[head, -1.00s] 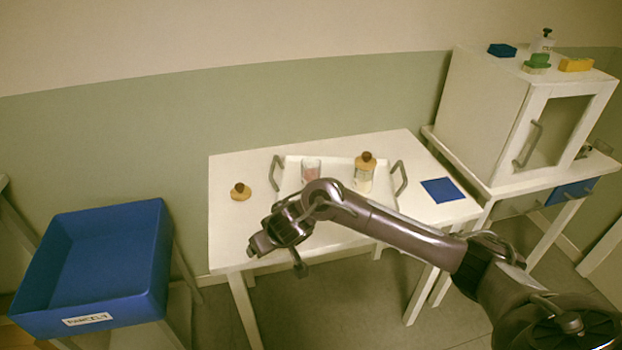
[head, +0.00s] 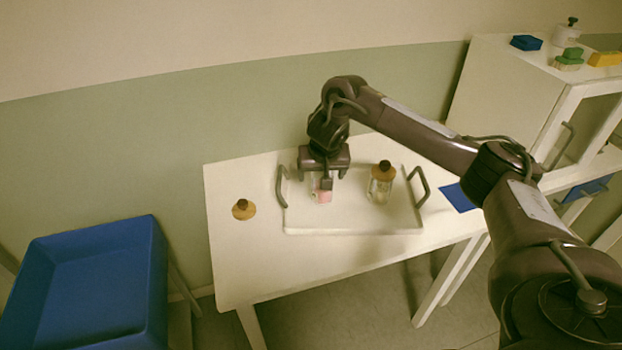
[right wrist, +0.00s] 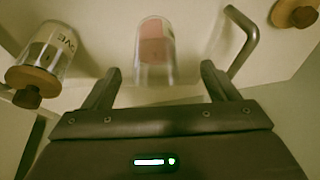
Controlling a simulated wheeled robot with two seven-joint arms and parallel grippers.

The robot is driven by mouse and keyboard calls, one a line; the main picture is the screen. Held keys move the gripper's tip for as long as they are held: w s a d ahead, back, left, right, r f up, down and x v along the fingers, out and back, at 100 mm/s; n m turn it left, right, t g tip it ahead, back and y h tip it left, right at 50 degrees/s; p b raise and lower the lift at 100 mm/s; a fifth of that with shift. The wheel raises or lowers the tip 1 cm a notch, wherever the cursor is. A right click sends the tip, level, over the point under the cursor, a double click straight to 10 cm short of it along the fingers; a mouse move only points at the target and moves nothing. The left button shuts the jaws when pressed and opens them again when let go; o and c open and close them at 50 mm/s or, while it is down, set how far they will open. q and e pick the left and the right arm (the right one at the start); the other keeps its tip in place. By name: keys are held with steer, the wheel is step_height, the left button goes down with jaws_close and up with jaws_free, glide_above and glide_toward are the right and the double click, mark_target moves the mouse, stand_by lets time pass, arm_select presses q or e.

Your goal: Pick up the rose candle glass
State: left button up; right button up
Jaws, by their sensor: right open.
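The rose candle glass (head: 322,195) is a clear glass with pink wax, standing on the white tray (head: 350,229) on the table. In the right wrist view the glass (right wrist: 153,50) is ahead of my right gripper (right wrist: 158,75), roughly centred between its two fingers. In the head view the right gripper (head: 325,180) points down over the glass and hides its upper part. Its fingers are apart, and I see no grip on the glass. My left gripper is not in view.
Metal handles (head: 282,187) rise at the tray's ends. A wooden lid (head: 243,209) lies left of the tray. A blue bin (head: 90,290) stands at lower left. The table's front is clear.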

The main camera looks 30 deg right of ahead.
steer(key=shift+w+d+f, duration=0.1)
steer(key=shift+w+f, duration=0.15)
steer(key=x, duration=0.3)
steer(key=shift+s+d+f, duration=0.1)
steer(key=shift+d, duration=0.25)
steer(key=x, duration=0.2)
steer(key=shift+d+f, duration=0.1)
steer(key=shift+f, duration=0.2)
steer(key=shift+w+f, duration=0.35)
steer(key=shift+w+d+f, duration=0.1)
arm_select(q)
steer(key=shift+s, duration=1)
arm_select(e)
steer(key=c, duration=1.2)
